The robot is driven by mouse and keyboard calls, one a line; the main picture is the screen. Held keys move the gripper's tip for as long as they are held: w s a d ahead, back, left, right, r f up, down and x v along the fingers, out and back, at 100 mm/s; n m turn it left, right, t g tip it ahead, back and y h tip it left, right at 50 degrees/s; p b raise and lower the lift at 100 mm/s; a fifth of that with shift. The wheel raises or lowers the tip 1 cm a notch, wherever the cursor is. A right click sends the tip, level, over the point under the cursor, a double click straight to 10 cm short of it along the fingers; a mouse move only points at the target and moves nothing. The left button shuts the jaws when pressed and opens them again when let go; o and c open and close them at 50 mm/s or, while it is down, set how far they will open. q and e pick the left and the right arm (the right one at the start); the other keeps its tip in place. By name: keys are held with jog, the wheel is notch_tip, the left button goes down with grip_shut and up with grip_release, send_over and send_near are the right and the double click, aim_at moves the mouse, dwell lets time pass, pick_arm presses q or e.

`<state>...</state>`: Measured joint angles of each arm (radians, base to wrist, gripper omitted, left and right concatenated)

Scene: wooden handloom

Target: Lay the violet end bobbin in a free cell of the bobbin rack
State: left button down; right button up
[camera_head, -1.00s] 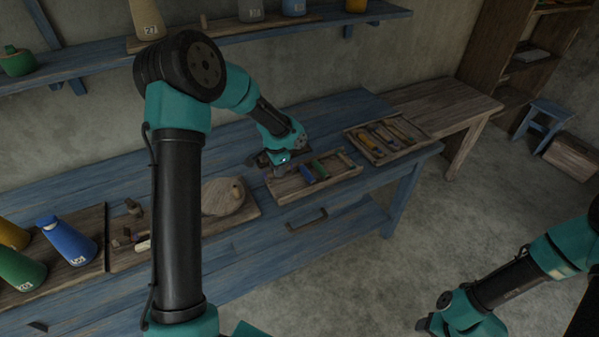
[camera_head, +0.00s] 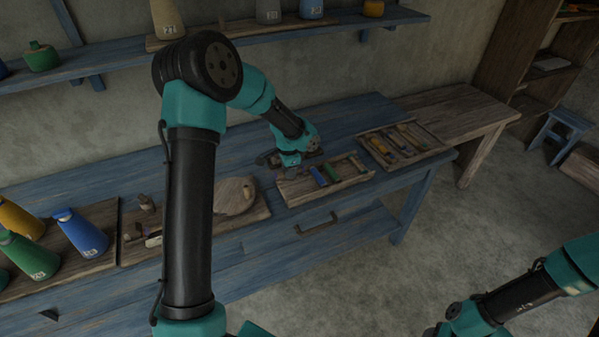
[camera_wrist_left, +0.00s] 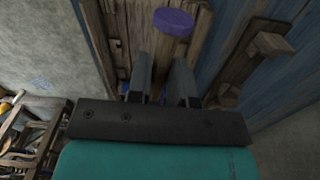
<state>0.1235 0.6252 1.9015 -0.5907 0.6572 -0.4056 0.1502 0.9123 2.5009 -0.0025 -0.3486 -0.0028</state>
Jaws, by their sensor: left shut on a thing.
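In the head view my left gripper (camera_head: 270,160) is at the left back end of the bobbin rack (camera_head: 345,185), and the bobbin cannot be made out there. The wooden rack holds a blue and a green bobbin (camera_head: 331,174) near its middle. My right gripper (camera_head: 432,332) is only partly seen at the bottom edge.
A second wooden tray (camera_head: 445,150) with several long pieces lies right of the rack. A shelf (camera_head: 115,68) runs along the wall behind.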

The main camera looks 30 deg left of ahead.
aim_at(291, 190)
pick_arm(q)
jog(key=m, duration=0.4)
jog(key=shift+s+d+r+m, duration=0.15)
jog(key=shift+s+r+m, duration=0.1)
jog(key=shift+m, duration=0.15)
jog(key=m, duration=0.3)
jog(key=shift+d+r+m, duration=0.1)
jog(key=shift+r+m, duration=0.05)
jog(key=shift+m, duration=0.25)
jog(key=m, duration=0.3)
jog(key=shift+s+d+r+m, duration=0.1)
jog(key=shift+s+r+m, duration=0.1)
jog(key=shift+m, duration=0.2)
jog(key=m, duration=0.4)
jog(key=shift+s+d+r, duration=0.1)
jog(key=shift+s+r, duration=0.05)
jog(key=shift+r, duration=0.05)
jog(key=shift+f, duration=0.15)
jog(key=shift+f, duration=3.4)
